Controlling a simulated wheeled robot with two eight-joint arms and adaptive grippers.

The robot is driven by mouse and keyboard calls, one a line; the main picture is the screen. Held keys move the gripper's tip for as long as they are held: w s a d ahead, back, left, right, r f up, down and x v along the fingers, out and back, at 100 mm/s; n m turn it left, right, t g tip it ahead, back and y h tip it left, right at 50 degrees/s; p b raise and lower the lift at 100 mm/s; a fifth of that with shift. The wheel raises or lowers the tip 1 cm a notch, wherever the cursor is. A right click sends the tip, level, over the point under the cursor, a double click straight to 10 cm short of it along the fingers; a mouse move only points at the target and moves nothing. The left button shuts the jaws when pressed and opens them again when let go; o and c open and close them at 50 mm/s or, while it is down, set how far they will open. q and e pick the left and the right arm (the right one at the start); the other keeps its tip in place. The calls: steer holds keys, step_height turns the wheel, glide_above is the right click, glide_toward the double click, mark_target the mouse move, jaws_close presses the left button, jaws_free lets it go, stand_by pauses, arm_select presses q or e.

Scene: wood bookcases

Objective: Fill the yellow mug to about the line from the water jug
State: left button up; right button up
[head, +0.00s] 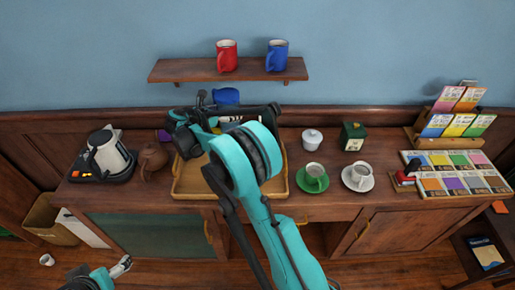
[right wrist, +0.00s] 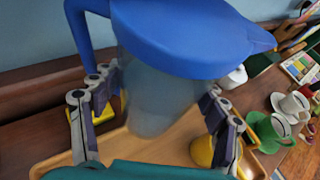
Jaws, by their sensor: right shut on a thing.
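The water jug has a blue lid (head: 226,97) in the head view, and my arm hides most of the rest. In the right wrist view its clear body (right wrist: 160,105) stands about upright between the fingers of my right gripper (right wrist: 155,103), which is shut on it. The jug is over or on the wooden tray; I cannot tell whether it touches. I cannot make out the water level. A rounded yellow thing, likely the yellow mug (right wrist: 203,152), shows partly behind the right finger; its line is hidden. My left gripper (head: 121,266) is low at the left, too small to read.
The wooden tray (head: 185,190) lies on the sideboard. A kettle (head: 108,150) and brown teapot (head: 152,158) stand left. A lidded white pot (head: 312,138), green cup (head: 315,172) and white cup (head: 360,172) stand right. Red (head: 227,57) and blue (head: 277,57) mugs are on the shelf.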

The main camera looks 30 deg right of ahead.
steer(key=f+b, duration=0.1)
steer(key=f, duration=0.2)
steer(key=f+b, duration=0.2)
steer(key=f, duration=0.1)
steer(key=shift+s+a+f, duration=0.1)
steer(key=shift+s+f, duration=0.1)
steer(key=shift+f, duration=0.05)
steer(key=shift+r, duration=0.1)
